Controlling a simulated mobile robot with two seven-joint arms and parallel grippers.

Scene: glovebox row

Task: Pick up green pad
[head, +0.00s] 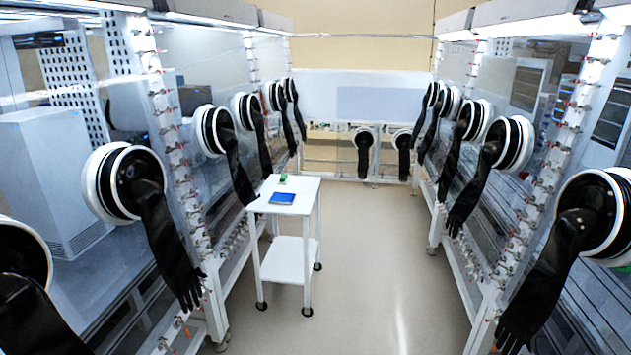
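A small green object (283,178), which looks like the green pad, lies near the back of the top of a white wheeled cart (268,206). It is too small to make out its exact shape. A blue flat pad (283,198) lies in front of it on the same top, apart from it. Neither of my grippers shows in the head view, so nothing of mine is at the cart.
Glovebox rows with hanging black gloves line both sides, such as the left glove (168,240) and the right glove (545,285). More gloves hang at the far wall. The cart stands close to the left row. The floor (385,260) right of the cart is clear.

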